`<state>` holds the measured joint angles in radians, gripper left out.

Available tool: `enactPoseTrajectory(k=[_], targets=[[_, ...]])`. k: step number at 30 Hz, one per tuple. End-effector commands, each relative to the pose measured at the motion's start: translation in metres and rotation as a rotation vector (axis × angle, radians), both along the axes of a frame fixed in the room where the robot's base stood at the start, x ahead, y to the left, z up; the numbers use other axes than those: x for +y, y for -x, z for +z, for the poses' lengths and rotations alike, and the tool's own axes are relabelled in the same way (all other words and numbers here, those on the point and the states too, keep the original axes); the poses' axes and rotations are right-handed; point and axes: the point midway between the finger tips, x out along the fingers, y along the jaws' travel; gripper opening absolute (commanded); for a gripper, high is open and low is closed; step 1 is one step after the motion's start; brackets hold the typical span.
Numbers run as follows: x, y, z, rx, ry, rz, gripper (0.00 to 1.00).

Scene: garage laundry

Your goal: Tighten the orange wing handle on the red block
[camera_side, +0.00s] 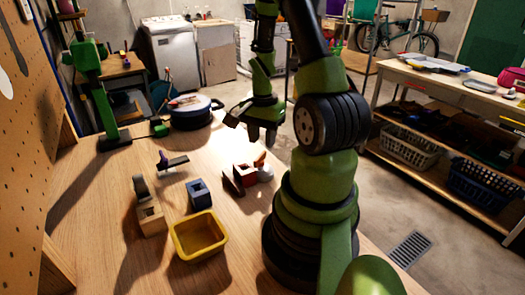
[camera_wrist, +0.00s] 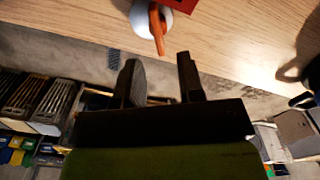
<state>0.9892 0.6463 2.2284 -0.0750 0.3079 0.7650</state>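The red block (camera_side: 242,176) sits on the wooden workbench, left of my arm's base. The orange wing handle (camera_side: 260,158) stands at the block's right side, by a white rounded part (camera_side: 266,174). In the wrist view the orange handle (camera_wrist: 157,28) is a narrow upright strip at the top, beside the white part (camera_wrist: 139,18), and only a corner of the red block (camera_wrist: 182,4) shows. My gripper (camera_side: 256,138) hangs above and behind the block, apart from the handle. In the wrist view my gripper (camera_wrist: 160,70) has its two dark fingers spread with nothing between them.
A blue block (camera_side: 199,195), a yellow bin (camera_side: 199,238), a wooden block (camera_side: 150,219) and a dark piece with a purple knob (camera_side: 170,163) stand on the bench to the left. A round dark-blue pot (camera_side: 191,116) and green arm-like equipment (camera_side: 95,90) are farther back.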

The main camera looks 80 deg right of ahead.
Motion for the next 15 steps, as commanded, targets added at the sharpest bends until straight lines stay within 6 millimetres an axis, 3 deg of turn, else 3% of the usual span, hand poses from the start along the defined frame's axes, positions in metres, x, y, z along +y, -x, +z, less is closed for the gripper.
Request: enactPoseTrajectory(k=[6, 15], targets=[[0.0, 0.0, -0.032, 0.001, -0.002, 0.0, 0.35], [0.0, 0.0, -0.045, -0.002, 0.001, 0.0, 0.35]])
